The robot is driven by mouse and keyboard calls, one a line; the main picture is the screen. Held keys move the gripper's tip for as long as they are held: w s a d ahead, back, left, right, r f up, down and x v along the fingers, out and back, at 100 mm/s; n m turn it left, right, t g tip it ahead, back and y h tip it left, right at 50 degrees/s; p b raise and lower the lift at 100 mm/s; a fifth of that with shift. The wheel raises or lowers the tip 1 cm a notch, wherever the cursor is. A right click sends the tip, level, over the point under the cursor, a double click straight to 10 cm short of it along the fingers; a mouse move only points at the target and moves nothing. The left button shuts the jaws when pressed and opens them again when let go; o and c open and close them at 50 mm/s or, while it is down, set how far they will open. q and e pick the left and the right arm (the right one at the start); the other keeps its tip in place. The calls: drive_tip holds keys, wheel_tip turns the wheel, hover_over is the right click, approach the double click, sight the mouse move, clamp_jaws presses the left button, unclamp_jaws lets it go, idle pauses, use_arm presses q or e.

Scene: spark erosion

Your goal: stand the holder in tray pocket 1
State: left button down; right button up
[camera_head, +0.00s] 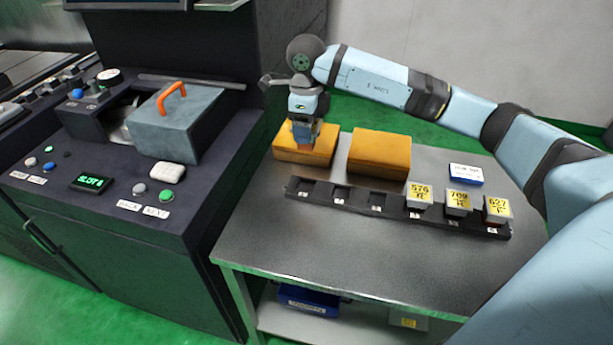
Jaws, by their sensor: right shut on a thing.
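My right gripper (304,128) points down over the left yellow-orange block (289,154) at the back of the metal table. It is shut on the holder, which is mostly hidden by the fingers; a small copper-brown part (304,148) shows below them, at or just above the block's top. I cannot tell whether it touches. The dark tray (343,201) is a long row of pockets across the table. Its left pockets look empty. Three grey holders with yellow labels, 576 (419,194), 709 (458,202) and 627 (497,208), stand toward its right end. My left gripper is not in view.
A second yellow-orange block (379,152) stands right of the first. A small blue-and-white box (466,174) lies at the back right. A dark machine (185,200) with buttons and a grey orange-handled lid (179,122) stands at left. The table front (330,245) is clear.

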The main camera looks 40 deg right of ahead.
drive_tip(key=shift+f, duration=7.1)
drive_tip(key=shift+f+b, duration=0.1)
drive_tip(key=shift+b, duration=0.25)
drive_tip(key=o, duration=1.3)
wheel_tip(320, 180, up, 12)
drive_tip(key=shift+r, duration=0.1)
drive_tip(key=shift+p, duration=0.3)
